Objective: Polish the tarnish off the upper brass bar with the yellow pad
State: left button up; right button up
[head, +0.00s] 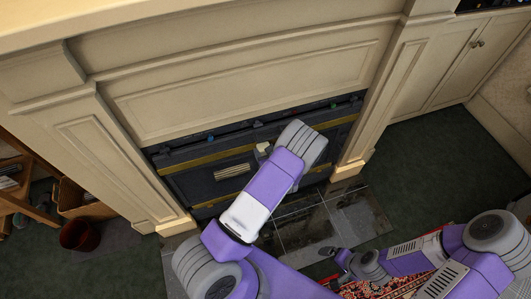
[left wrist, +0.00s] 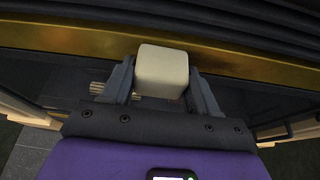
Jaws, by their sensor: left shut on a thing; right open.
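The upper brass bar (head: 205,160) runs across the dark fireplace front; it also spans the left wrist view (left wrist: 70,42). There it looks brighter left of the pad and browner to the right, though shading makes tarnish hard to tell. My left gripper (head: 263,152) is at the bar, mostly hidden by its own arm in the head view. It is shut on a pale cream-yellow pad (left wrist: 162,68), whose far edge overlaps the bar; I cannot tell if they touch. My right gripper (head: 336,256) is open and low over the hearth, away from the bar.
A lower brass bar (head: 205,203) and a slatted vent (head: 232,171) are on the fireplace front. The cream mantel (head: 240,85) overhangs it. A tiled hearth (head: 350,215) lies below, a patterned rug (head: 375,290) near my right arm. A red bucket (head: 80,236) stands left.

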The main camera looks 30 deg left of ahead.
pick_arm(q)
jog(key=shift+w+a, duration=0.1)
jog(key=shift+a, duration=0.05)
jog(key=shift+w+d+b, duration=1.15)
jog(key=shift+w+d, duration=2.5)
jog(key=shift+w, duration=0.5)
jog(key=shift+s+a+p, duration=0.5)
jog(key=shift+s+a, duration=0.95)
jog(key=shift+s, duration=0.15)
jog(key=shift+s+a+p, duration=0.45)
jog(key=shift+s+a, duration=0.95)
jog(key=shift+s, duration=0.2)
jog(key=shift+s+a+r, duration=0.1)
jog(key=shift+s+a, duration=0.85)
